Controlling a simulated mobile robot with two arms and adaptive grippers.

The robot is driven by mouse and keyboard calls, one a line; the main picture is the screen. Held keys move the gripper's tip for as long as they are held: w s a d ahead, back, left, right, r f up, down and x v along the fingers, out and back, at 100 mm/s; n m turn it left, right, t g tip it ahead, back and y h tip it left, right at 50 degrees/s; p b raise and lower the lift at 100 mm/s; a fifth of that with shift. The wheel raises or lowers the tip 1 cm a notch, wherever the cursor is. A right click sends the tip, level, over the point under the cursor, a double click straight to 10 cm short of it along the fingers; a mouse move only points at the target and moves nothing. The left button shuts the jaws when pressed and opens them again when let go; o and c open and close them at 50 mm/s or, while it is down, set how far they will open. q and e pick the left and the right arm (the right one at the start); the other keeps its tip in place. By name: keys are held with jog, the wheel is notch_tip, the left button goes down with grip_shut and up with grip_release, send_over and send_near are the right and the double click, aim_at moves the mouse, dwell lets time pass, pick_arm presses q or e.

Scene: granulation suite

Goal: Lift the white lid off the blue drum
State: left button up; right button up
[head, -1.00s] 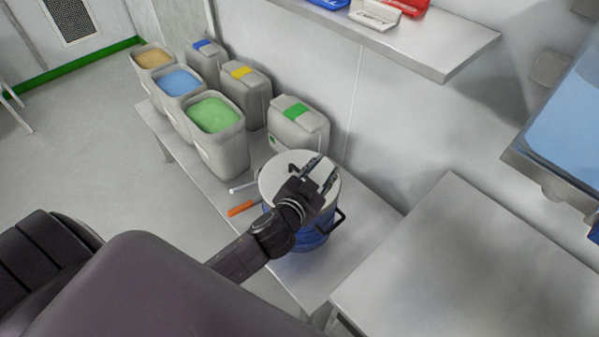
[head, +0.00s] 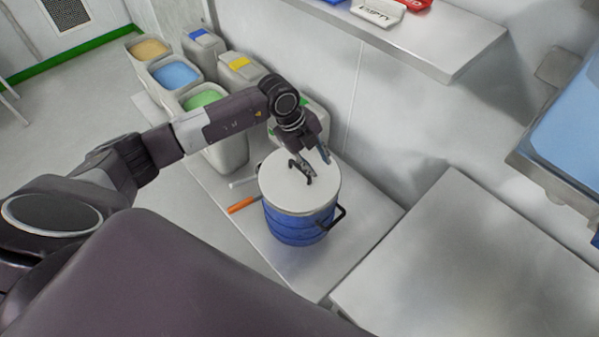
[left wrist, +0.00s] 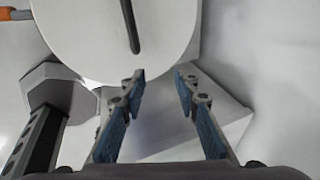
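The white lid (head: 280,195) sits on the blue drum (head: 298,230), which stands on a steel bench. My left gripper (head: 318,162) is above the lid's far part, with its fingers apart. In the left wrist view the lid (left wrist: 85,45) fills the upper left and bears a dark bar handle (left wrist: 130,28). There my left gripper (left wrist: 160,74) is open, with blue pads and nothing between them. Its fingertips appear near the lid's rim, clear of the handle. In the head view the gripper partly hides the lid's far side. My right gripper is out of view.
Open bins of tan, blue and green powder (head: 205,99) and lidded grey containers (head: 240,70) stand behind the drum. An orange-handled tool (head: 242,204) lies left of it. A side handle (head: 337,217) juts right. A steel table (head: 470,260) stands at the right, a shelf (head: 430,60) above.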

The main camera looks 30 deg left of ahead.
aim_at(299, 166)
pick_arm(q)
jog(key=a+n+y, duration=0.1)
jog(key=a+y, duration=0.2)
jog(key=a, duration=0.4)
jog(key=shift+g, duration=0.3)
jog(key=f, duration=0.2)
jog(key=f+p, duration=0.1)
jog(key=f, duration=0.1)
jog(key=w+f+p, duration=0.1)
jog(key=f, duration=0.1)
jog(key=shift+d, duration=0.4)
jog(key=shift+w+f, duration=0.1)
jog(key=shift+f, duration=0.55)
grip_shut()
